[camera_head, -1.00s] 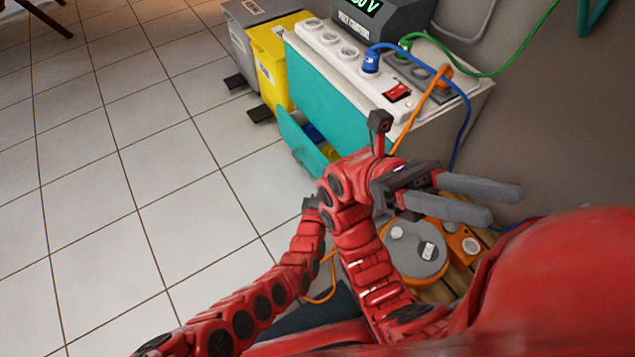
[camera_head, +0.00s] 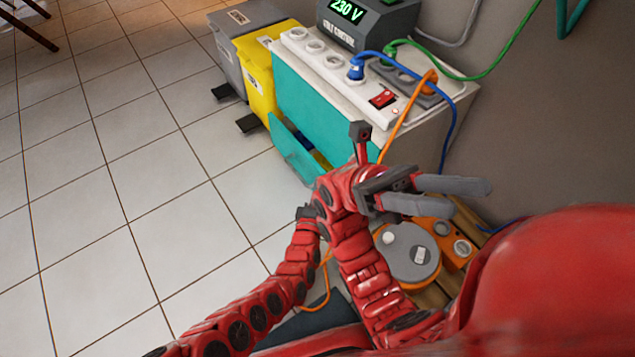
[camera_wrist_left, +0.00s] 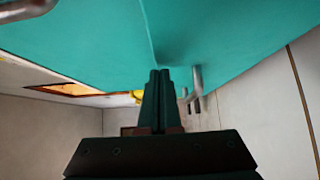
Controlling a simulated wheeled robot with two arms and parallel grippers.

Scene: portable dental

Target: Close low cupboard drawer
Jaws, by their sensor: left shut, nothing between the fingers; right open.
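The cupboard (camera_head: 318,108) has a teal front and a white top. Its low drawer (camera_head: 290,148) stands out from the front at a slant, with a dark gap and something blue inside; my right arm covers its near end. In the left wrist view, my left gripper (camera_wrist_left: 158,75) is shut and empty, its fingertips close under a teal panel (camera_wrist_left: 95,50). I cannot tell if they touch. A metal handle (camera_wrist_left: 197,85) is just right of the fingers. In the head view the left fingers are hidden. My right gripper (camera_head: 470,198) is open and empty, right of the cupboard's near end.
A yellow bin (camera_head: 258,75) and a grey bin (camera_head: 228,50) stand beside the cupboard, with pedals on the floor. A power strip (camera_head: 335,72), voltage unit (camera_head: 372,22) and cables sit on top. An orange cable reel (camera_head: 412,250) lies below my right gripper. Tiled floor (camera_head: 110,190) at left is clear.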

